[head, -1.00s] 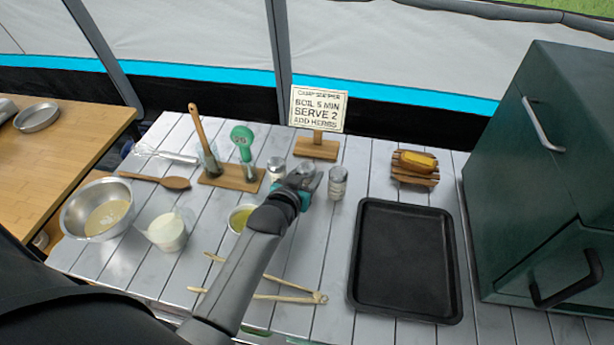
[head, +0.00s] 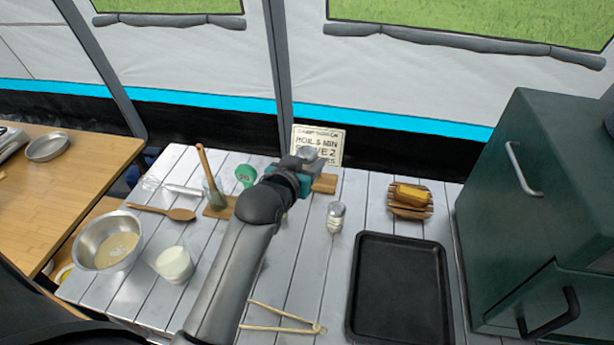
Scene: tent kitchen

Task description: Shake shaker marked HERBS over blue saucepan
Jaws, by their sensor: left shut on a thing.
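My left gripper (head: 299,168) is in the middle of the head view, above the back part of the slatted table. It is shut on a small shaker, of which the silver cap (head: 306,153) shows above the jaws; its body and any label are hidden. Another shaker (head: 335,219), clear with a silver cap, stands upright on the table to the right of my gripper. Its label is too small to read. No blue saucepan is in view. My right gripper is not in view.
A sign on a stand (head: 318,142) is partly hidden behind my gripper. A black tray (head: 401,290), wooden tongs (head: 275,328), a steel bowl (head: 88,245), a white cup (head: 174,264) and a wooden spoon (head: 178,213) lie around. A green cabinet (head: 530,215) bounds the right.

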